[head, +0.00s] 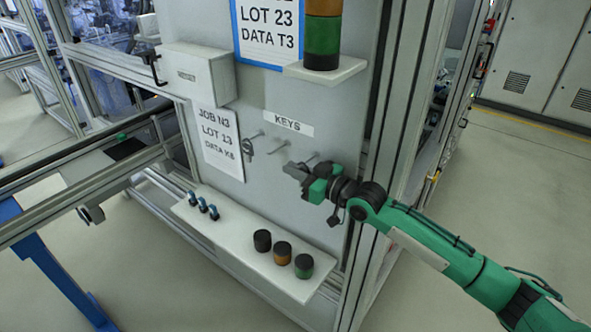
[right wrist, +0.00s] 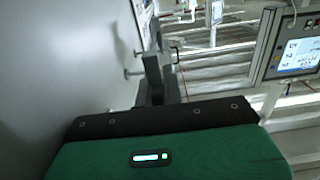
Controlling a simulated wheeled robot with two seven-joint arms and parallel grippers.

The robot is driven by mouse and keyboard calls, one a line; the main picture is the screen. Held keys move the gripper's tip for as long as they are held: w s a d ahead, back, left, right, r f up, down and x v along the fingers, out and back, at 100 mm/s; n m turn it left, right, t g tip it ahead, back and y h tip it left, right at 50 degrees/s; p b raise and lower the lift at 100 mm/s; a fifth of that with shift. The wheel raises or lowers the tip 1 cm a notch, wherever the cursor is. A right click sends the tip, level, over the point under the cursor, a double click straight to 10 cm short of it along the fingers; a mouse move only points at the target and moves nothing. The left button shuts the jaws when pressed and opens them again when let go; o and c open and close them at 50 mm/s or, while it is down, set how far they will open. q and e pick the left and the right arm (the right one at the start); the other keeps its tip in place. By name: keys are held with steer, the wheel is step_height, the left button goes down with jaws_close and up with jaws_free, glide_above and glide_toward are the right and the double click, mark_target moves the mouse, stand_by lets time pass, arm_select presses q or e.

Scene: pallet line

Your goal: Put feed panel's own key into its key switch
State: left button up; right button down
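A row of pegs sits under the KEYS label (head: 288,123) on the grey cabinet wall. A dark key (head: 248,147) hangs on the left peg. The middle peg (head: 278,148) looks bare. My right gripper (head: 292,170) is at the right peg (head: 312,158), close to the wall. In the right wrist view its dark fingers (right wrist: 154,75) point along the wall, beside a peg (right wrist: 132,73). Whether they are apart or closed, or hold a key, I cannot tell. I cannot make out a key switch or identify the feed panel. My left gripper is out of view.
A pale box (head: 196,76) juts from the wall at upper left. A lamp stack (head: 322,35) stands on a bracket above. A metal frame post (head: 398,120) rises right. A screen (right wrist: 298,55) shows in the wrist view.

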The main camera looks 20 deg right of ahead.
stand_by(0.3)
steer(key=c, duration=1.5)
jaws_free()
steer(key=shift+o, duration=0.2)
steer(key=shift+s+d+f+b, duration=0.1)
steer(key=shift+s+d+b, duration=0.2)
steer(key=shift+s+d, duration=0.1)
steer(key=b+v, duration=0.4)
steer(key=v, duration=0.8)
steer(key=shift+s+d+b, duration=0.25)
steer(key=shift+s+b, duration=0.05)
